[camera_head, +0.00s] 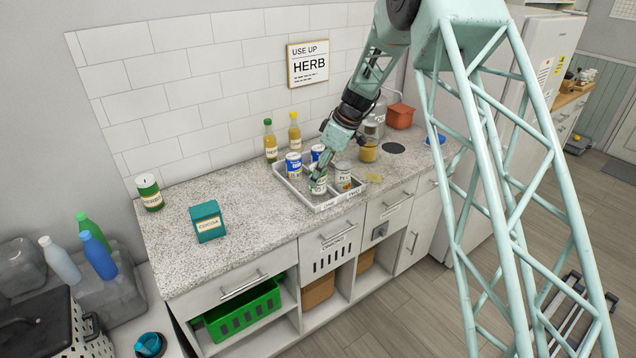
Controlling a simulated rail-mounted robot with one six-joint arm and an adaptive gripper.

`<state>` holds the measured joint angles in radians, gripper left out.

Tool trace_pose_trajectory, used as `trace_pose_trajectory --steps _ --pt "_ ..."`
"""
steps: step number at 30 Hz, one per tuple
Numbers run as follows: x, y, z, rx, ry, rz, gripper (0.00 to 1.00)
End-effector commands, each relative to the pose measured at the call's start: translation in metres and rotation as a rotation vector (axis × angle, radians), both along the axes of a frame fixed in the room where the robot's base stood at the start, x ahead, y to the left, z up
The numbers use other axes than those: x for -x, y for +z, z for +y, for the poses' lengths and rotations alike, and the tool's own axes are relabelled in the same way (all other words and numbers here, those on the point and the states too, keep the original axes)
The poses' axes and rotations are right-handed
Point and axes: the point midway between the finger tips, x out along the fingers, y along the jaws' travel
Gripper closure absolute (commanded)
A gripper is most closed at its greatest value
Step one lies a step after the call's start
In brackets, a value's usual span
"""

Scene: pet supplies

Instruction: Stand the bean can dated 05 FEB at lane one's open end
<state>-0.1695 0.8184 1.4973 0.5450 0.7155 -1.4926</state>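A white divided tray (292,190) stands on the speckled counter, with small lane labels on its front edge, too small to read surely. Two blue-and-white cans (293,165) (317,152) stand toward its back. A pale, green-marked can (319,186) is at the front of the left lane, and a grey-white can (343,174) is in the right lane. I cannot read any date on the cans. My gripper (320,174) points down at the top of the pale, green-marked can, partly covering it. Whether its fingers are closed on that can is too small to tell.
Two yellowish bottles (270,141) (294,132) stand behind the tray. A jar (369,146) and an orange-red container (400,116) stand to its right. A teal cocoa box (207,221) and green-and-white can (150,192) are at left. The counter between the box and tray is clear.

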Motion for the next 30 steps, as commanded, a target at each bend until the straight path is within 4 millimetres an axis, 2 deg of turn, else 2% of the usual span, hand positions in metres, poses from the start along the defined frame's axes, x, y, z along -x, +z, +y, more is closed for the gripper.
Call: trace_pose_trajectory --steps 11,22,30 --pt "-0.001 0.0 0.0 0.0 0.0 0.0 0.79" --pt "-0.001 -0.03 0.0 0.0 0.0 0.0 0.79" --pt "-0.001 -0.034 0.0 -0.001 0.0 -0.001 0.79"
